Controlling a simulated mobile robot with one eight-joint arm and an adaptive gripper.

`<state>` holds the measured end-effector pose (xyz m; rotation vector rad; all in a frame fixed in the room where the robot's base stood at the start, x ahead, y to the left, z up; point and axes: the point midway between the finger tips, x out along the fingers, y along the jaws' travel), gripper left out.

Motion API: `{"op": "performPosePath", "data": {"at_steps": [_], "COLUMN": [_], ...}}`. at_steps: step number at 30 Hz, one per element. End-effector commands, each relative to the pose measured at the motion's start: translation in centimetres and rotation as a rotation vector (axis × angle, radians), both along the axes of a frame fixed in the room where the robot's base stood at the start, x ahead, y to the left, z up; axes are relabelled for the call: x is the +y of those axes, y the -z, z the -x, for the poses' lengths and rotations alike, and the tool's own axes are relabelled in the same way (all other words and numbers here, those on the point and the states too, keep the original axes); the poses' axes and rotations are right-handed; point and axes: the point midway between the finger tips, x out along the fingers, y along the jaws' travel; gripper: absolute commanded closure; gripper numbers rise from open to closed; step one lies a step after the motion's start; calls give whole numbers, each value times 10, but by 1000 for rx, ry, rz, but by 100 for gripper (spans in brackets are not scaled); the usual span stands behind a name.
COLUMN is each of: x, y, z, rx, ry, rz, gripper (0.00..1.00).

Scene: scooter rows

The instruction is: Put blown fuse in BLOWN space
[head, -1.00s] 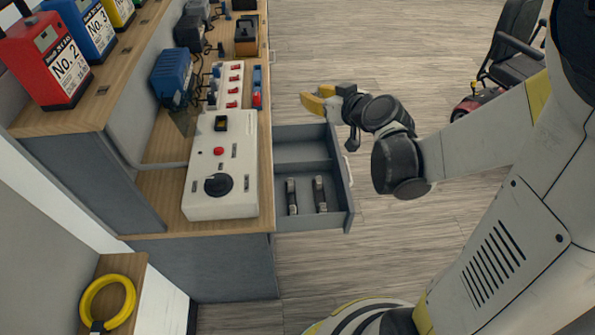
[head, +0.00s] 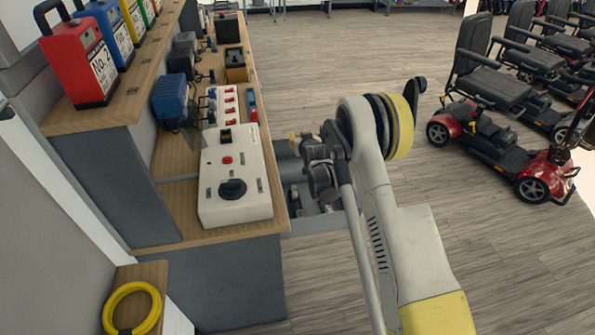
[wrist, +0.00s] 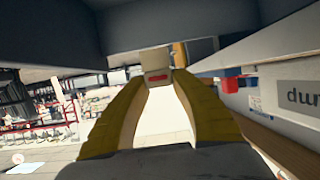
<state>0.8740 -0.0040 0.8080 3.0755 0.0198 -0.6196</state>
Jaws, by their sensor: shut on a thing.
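In the wrist view, my gripper (wrist: 158,82) has its yellow fingers closed on a small pale block with a red mark, seemingly the fuse (wrist: 157,62). In the head view, only a bit of yellow of my gripper (head: 293,137) shows by the bench edge, over the back part of the open drawer. The grey drawer (head: 310,224) sticks out from the bench, largely hidden by my arm. Dark upright pieces (head: 296,196) stand in its front compartment. I cannot read any BLOWN label.
The white test unit (head: 235,195) with a black dial sits on the bench, close to the drawer. Scooters (head: 505,150) stand right; floor between is clear.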

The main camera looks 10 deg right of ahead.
Motion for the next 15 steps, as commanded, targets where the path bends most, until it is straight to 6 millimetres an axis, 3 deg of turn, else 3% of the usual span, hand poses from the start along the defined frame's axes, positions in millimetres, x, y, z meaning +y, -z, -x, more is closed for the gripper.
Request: {"op": "performPosePath", "data": {"at_steps": [5, 15], "x": [4, 5], "y": [23, 83], "z": [-11, -11], "rx": [-6, -6], "ry": [12, 13], "rz": [0, -1], "gripper": [100, 100]}}
